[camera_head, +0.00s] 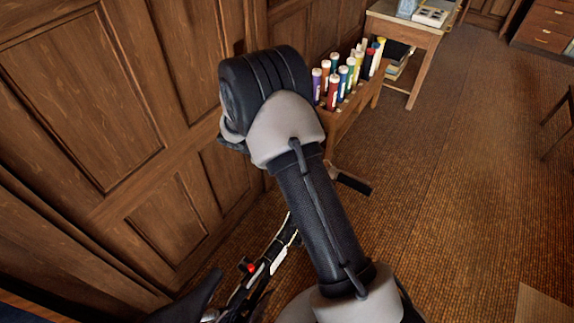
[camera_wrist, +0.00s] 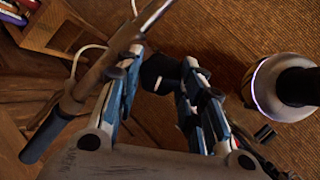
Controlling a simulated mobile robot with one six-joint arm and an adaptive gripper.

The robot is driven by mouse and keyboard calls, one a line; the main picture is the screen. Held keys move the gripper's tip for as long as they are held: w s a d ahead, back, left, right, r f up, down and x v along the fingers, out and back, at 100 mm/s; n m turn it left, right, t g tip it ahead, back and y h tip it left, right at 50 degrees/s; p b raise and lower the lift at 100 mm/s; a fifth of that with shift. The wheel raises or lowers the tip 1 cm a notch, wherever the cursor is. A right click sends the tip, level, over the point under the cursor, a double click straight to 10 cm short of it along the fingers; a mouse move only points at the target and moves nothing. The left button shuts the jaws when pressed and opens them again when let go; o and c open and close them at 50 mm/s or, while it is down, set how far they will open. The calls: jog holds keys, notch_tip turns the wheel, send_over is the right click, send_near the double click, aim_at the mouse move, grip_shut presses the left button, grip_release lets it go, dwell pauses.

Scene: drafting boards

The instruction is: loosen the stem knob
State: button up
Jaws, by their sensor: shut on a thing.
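A black knob (camera_wrist: 160,72) shows in the wrist view, between the fingertips of my gripper (camera_wrist: 160,68). The blue-and-white fingers are shut on it, one on each side. A handlebar (camera_wrist: 98,76) with a dark grip at its lower end crosses the left of the wrist view, beside the left finger. In the head view, the handlebar's dark grip (camera_head: 352,180) sticks out right of my arm. A dark frame (camera_head: 268,255) with a white label and a red part stands below. My arm hides the knob and my gripper in the head view.
A wooden rack of coloured tubes (camera_head: 345,72) stands beyond my arm, against the panelled wall (camera_head: 85,90). A wooden table (camera_head: 418,28) with books is farther back. Thin pale cables (camera_wrist: 88,47) run near the handlebar.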

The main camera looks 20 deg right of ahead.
jog(key=shift+n, duration=0.6)
jog(key=o, duration=1.1)
jog(key=shift+c, duration=0.2)
jog(key=shift+r, duration=0.1)
jog(key=v, duration=1.2)
jog(key=shift+s, duration=0.25)
